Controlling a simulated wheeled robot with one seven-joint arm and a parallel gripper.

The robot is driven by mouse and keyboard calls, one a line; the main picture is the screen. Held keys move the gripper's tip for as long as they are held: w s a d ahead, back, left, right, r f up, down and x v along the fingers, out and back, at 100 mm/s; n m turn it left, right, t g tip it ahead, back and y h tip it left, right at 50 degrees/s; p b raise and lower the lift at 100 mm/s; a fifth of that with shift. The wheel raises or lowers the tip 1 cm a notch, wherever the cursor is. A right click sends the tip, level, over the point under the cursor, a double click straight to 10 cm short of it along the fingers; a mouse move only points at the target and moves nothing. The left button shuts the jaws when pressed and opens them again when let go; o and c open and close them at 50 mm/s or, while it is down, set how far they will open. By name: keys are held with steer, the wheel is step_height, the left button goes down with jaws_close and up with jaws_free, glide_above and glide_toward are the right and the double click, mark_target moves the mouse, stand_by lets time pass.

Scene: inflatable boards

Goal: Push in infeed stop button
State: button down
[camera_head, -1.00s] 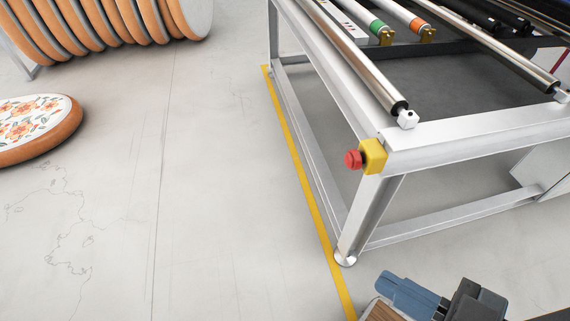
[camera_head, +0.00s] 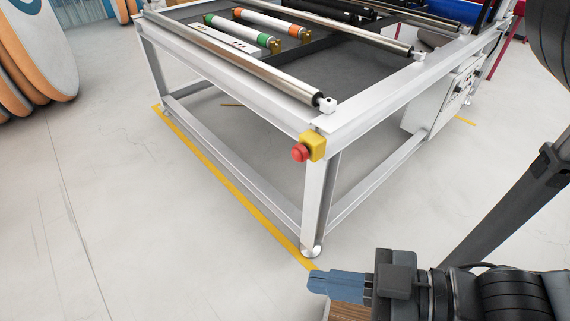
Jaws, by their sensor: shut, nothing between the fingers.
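The infeed stop button is a red mushroom button (camera_head: 300,153) on a yellow housing (camera_head: 317,146). It is fixed to the near corner of a white metal roller frame (camera_head: 228,104), and its red head faces left and toward me. My gripper (camera_head: 312,282) is at the lower middle right of the head view, its blue-grey fingers shut and empty, pointing left. In the picture it is below the button and clearly apart from it, near the foot of the corner leg.
The frame carries steel rollers (camera_head: 250,66) and green- and orange-banded rollers. A control box (camera_head: 440,105) hangs on its right side. A yellow floor line (camera_head: 232,205) runs along its left. Orange-edged round boards (camera_head: 40,55) stand at the far left. The floor between is clear.

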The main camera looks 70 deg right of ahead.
mark_target(295, 157)
steer(key=w+d+f+n+g+h+b, duration=0.2)
steer(key=w+d+f+n+g+h, duration=0.6)
steer(key=w+d+n+g, duration=0.3)
steer(key=w+d+f+n+g+h+b, duration=0.2)
steer(key=w+d+f+n+g+h, duration=0.6)
steer(key=n, duration=1.1)
steer(key=w+d+f+g, duration=0.1)
steer(key=w+d+g, duration=0.2)
steer(key=d+g, duration=0.1)
steer(key=shift+w+d+g+b, duration=0.25)
steer(key=shift+w+g+b, duration=0.15)
steer(key=shift+g, duration=0.1)
steer(key=p+x, duration=0.2)
steer(key=x, duration=1.2)
steer(key=shift+r, duration=0.1)
